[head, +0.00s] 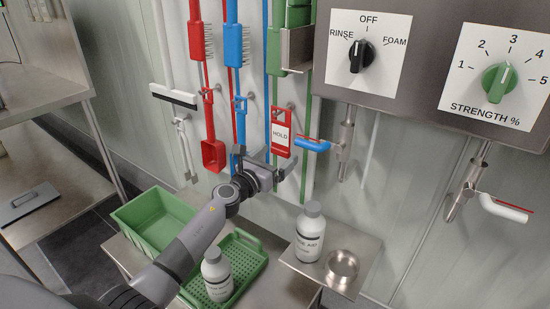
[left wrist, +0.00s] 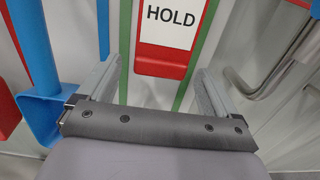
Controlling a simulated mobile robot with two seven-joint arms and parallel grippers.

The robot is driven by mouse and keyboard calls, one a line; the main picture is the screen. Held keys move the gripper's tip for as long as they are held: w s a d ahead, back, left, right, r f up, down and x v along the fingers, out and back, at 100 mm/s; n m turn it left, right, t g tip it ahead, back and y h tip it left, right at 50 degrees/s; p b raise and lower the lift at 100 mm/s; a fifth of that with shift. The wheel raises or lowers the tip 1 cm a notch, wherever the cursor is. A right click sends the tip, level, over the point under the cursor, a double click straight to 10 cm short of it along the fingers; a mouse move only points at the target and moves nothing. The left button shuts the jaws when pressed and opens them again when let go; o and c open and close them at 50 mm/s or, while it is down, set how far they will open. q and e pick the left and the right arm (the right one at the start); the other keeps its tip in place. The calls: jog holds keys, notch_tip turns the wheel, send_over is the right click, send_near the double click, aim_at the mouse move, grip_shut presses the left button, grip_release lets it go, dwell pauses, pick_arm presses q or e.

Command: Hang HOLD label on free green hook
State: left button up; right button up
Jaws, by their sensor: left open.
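The HOLD label (head: 281,140) is a red tag with a white panel, upright against the wall to the right of the blue tools. Its lower part shows at the top of the left wrist view (left wrist: 172,28). My left gripper (head: 273,168) is just below the label, open and empty. In the left wrist view its two fingers stand apart, with the label beyond and between them; I see no grip on it. A small hook (head: 290,105) shows near the label's top; its colour is unclear. My right gripper is not in view.
Red (head: 213,152) and blue tools hang close on the left. A blue-handled valve (head: 312,144) juts out on the right. Below are a green bin (head: 128,218), a green basket (head: 256,240), two white bottles (head: 309,240) and a metal bowl (head: 342,270).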

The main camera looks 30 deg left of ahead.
pick_arm(q)
jog(key=shift+s, duration=0.3)
jog(key=s+a+p, duration=0.1)
jog(key=s+p, duration=0.1)
jog(key=s, duration=0.4)
jog(key=shift+s+f, duration=0.2)
jog(key=shift+s, duration=0.05)
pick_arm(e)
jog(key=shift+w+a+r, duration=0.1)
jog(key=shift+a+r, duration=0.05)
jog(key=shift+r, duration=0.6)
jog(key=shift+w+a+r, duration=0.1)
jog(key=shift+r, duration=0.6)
